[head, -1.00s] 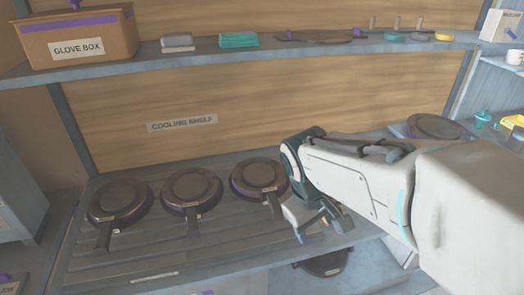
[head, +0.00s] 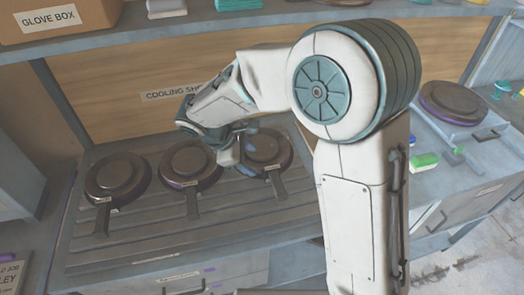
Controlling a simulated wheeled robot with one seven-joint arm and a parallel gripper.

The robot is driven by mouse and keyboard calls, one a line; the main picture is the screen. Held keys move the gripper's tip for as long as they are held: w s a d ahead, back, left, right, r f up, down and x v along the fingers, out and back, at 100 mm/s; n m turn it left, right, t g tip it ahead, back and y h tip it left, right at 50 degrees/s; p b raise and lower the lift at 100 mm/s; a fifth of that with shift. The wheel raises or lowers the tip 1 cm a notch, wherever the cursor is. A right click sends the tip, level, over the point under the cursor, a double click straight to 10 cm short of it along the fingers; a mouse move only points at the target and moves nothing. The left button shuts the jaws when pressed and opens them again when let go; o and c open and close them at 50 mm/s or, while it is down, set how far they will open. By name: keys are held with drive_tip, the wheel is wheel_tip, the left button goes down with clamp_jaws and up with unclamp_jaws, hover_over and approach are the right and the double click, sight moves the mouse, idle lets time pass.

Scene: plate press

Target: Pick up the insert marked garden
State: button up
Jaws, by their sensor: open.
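Three round dark inserts with handles lie in a row on the slatted cooling shelf: a left one (head: 117,179), a middle one (head: 188,165) and a right one (head: 266,150). Each has a small pale label on or near its handle, too small to read, so I cannot tell which is marked garden. My gripper (head: 235,152) is open and empty, between the middle and right inserts. It overlaps the left edge of the right insert in the picture. I cannot tell whether it touches either one.
A shelf above holds the glove box (head: 45,26) and other items. Another round dark insert (head: 450,101) sits at the right on a pale surface, with a green block (head: 425,161) nearby. The slatted shelf front (head: 150,238) is clear. My arm hides part of the middle.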

sight(265, 172)
drive_tip(key=shift+s+p+x, duration=0.15)
drive_tip(key=shift+p+x, duration=0.2)
drive_tip(key=shift+x, duration=1.75)
drive_tip(key=shift+s+p+x, duration=0.15)
drive_tip(key=shift+p+x, duration=0.15)
drive_tip(key=shift+x, duration=1.85)
drive_tip(key=shift+a+f, duration=0.1)
drive_tip(key=shift+a, duration=0.1)
clamp_jaws()
